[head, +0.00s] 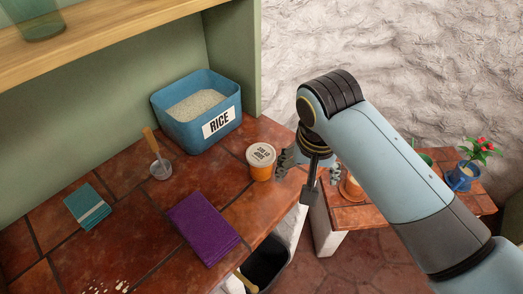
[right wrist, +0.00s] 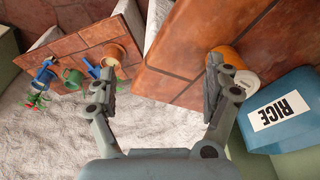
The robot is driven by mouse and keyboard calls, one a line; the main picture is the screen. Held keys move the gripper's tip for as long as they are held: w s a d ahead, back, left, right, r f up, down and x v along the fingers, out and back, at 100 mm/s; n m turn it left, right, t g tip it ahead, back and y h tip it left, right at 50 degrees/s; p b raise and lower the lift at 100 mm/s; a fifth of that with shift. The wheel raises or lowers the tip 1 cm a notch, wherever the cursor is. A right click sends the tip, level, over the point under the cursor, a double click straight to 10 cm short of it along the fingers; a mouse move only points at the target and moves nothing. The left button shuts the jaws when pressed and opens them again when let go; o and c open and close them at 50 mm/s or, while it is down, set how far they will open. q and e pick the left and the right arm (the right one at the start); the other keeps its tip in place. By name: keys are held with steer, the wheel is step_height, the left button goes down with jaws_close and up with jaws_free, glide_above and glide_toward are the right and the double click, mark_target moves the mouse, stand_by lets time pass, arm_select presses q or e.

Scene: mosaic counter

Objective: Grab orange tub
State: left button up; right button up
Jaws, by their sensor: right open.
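The orange tub (head: 261,168) stands upright on the tiled counter near its right edge. It has a white lid with dark lettering. My right gripper (head: 296,176) is just right of the tub, open, with nothing between its fingers. In the right wrist view the gripper (right wrist: 160,78) has its fingers wide apart. The tub (right wrist: 230,55) shows there beyond the right finger, which partly covers it. I cannot tell whether the finger touches it. My left gripper is not in view.
A blue rice bin (head: 180,124) stands behind the tub. A lower tiled table (head: 352,215) with plant pots is on the right, past a gap.

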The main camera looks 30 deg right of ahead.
mark_target(261, 153)
steer(key=w+a+r+m, duration=0.1)
steer(key=w+m, duration=0.1)
steer(key=w, duration=0.1)
steer(key=w+a+r+m+g+p, duration=0.1)
steer(key=w+a+r+m, duration=0.1)
steer(key=w+m, duration=0.1)
steer(key=w+a+r+m, duration=0.2)
steer(key=w, duration=0.2)
steer(key=shift+w+a+m+g+p, duration=0.1)
steer(key=shift+w+m+g+p, duration=0.05)
steer(key=shift+m+g+p, duration=0.2)
steer(key=shift+m, duration=0.25)
steer(key=f, duration=0.4)
steer(key=shift+w+d+f, duration=0.1)
steer(key=shift+d+f, duration=0.15)
steer(key=shift+f, duration=0.05)
steer(key=shift+w+f, duration=0.1)
steer(key=shift+f, duration=0.35)
step_height(261, 153, down, 5)
steer(key=b, duration=0.3)
steer(key=shift+w+d+f, duration=0.1)
steer(key=shift+w+d, duration=0.05)
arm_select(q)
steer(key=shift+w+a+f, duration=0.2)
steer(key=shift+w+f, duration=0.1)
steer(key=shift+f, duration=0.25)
arm_select(e)
steer(key=shift+r, duration=0.2)
steer(key=shift+c, duration=0.4)
steer(key=c, duration=1.2)
